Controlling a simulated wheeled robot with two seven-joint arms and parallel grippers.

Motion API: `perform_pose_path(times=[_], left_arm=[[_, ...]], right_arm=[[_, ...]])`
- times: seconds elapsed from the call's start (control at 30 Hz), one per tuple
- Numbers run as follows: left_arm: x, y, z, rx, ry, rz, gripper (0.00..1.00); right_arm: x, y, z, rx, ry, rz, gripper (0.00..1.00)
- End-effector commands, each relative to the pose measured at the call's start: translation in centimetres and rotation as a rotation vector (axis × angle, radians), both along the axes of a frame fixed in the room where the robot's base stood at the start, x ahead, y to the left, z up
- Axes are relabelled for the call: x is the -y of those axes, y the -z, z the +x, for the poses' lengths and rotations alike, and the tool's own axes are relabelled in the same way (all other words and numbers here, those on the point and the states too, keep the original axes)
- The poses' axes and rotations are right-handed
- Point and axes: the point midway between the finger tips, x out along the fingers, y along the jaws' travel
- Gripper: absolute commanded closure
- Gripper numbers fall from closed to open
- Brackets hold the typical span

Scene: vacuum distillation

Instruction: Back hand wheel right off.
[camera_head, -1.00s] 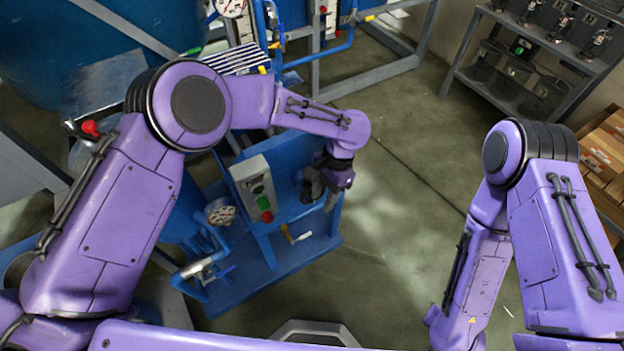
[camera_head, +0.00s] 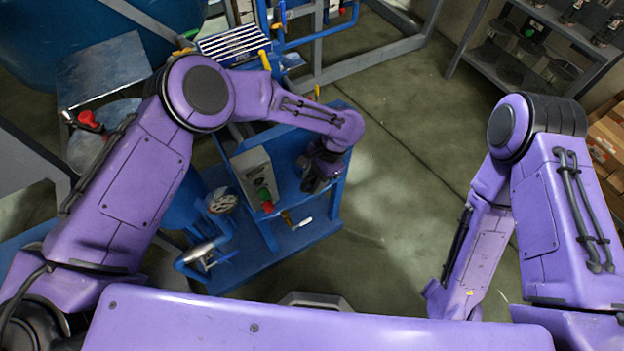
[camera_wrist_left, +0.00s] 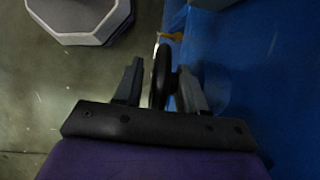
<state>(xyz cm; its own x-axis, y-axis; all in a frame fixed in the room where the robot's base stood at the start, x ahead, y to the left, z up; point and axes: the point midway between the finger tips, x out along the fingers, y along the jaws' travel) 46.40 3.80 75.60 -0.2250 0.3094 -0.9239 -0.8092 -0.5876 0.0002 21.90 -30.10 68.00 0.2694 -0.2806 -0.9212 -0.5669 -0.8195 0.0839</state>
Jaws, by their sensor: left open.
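A black hand wheel (camera_wrist_left: 160,75) shows nearly edge-on in the left wrist view, in front of the blue panel's side. My left gripper (camera_wrist_left: 159,85) is open, with one finger on each side of the wheel. The right-hand finger looks very close to the wheel; I cannot tell whether it touches. In the head view my left gripper (camera_head: 315,182) reaches down at the right side of the blue stand (camera_head: 270,262), and the wheel cannot be made out clearly there. My right arm is at the right; its gripper is not in view.
A grey control box (camera_head: 254,178) with green and red buttons stands on the blue stand, left of my left gripper. A pressure gauge (camera_head: 221,201) and blue pipes are further left. A shelf (camera_head: 530,60) stands at the back right. Floor right of the stand is clear.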

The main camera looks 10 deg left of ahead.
Motion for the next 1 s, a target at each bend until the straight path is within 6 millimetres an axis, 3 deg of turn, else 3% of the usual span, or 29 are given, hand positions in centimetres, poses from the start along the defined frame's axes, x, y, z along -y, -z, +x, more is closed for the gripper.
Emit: perform_pose_path(times=[0.37,0.5,1.0], left_arm=[[-0.39,1.19,-0.28,0.001,0.0,0.0,0.6],[-0.4,1.17,-0.28,0.002,-0.001,0.0,1.0],[-0.54,0.96,-0.25,0.065,0.0,-0.082,1.0]], right_arm=[[0.01,-0.2,0.02,0.0,0.0,0.0,0.55],[0.0,-0.2,0.03,0.0,0.0,0.0,0.55],[0.0,-1.0,0.03,0.0,0.0,0.0,0.55]])
